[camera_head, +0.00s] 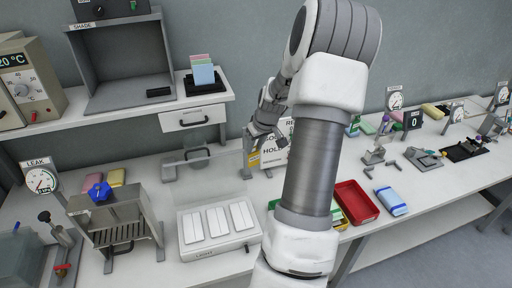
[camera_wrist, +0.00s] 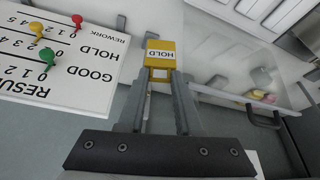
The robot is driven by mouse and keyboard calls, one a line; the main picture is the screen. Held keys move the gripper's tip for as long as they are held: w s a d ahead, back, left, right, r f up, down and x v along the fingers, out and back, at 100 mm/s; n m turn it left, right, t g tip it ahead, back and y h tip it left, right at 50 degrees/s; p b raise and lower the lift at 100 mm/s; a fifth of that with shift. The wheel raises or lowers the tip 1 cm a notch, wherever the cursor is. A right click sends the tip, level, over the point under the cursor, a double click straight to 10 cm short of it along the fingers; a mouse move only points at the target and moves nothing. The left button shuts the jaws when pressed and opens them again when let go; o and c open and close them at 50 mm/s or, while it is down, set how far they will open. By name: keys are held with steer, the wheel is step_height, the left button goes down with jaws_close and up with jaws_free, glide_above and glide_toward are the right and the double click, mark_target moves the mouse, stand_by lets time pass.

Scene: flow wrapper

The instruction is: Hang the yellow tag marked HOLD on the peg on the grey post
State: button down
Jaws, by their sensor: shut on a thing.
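The yellow tag marked HOLD (camera_wrist: 161,55) is at the tips of my gripper (camera_wrist: 160,78) in the wrist view. The two fingers are shut on it, and its printed face shows clear of them. In the head view my gripper (camera_head: 262,132) is beside the results board, at the back of the bench. A grey upright (camera_head: 247,154), which looks like the post, stands just left of the board, close below my gripper. I cannot make out the peg in either view, nor whether the tag touches it.
The white results board (camera_wrist: 62,50) with red, yellow and green pins is close on the left in the wrist view. A clear panel (camera_wrist: 235,65) is on the right. A white tray unit (camera_head: 219,228) and a red tray (camera_head: 357,202) stand on the bench.

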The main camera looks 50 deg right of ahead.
mark_target(247, 138)
steer(key=shift+w+d+f, duration=0.15)
steer(key=shift+w+d, duration=0.45)
steer(key=shift+w, duration=0.5)
steer(key=shift+w+d+f, duration=0.2)
steer(key=shift+w+d, duration=0.4)
steer(key=shift+w, duration=0.55)
steer(key=shift+w+d+f, duration=0.15)
steer(key=shift+w+d, duration=0.45)
steer(key=shift+w, duration=0.5)
steer(key=c, duration=0.5)
jaws_free()
steer(key=shift+r, duration=0.15)
steer(key=b+v, duration=0.1)
steer(key=v, duration=1.6)
steer(key=shift+r+b, duration=0.1)
steer(key=shift+b, duration=0.2)
